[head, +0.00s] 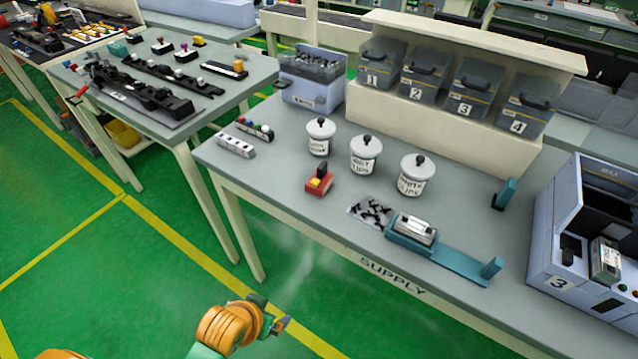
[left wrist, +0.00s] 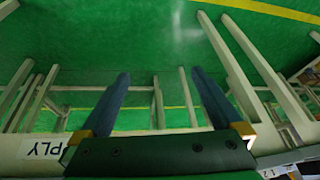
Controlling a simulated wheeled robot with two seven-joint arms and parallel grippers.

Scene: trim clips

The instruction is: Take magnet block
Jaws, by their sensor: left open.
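A small red block with a yellow and black top (head: 318,180) stands on the grey supply table, near its front edge; it looks most like the magnet block, though no label on it can be read. My left gripper (head: 275,313) is in front of the table, over the green floor, well apart from the block. In the left wrist view its two dark fingers (left wrist: 160,74) are spread with nothing between them. The block does not show in that view. My right gripper is out of view.
Numbered bins (head: 425,75) stand behind. A grey machine (head: 560,225) is at right.

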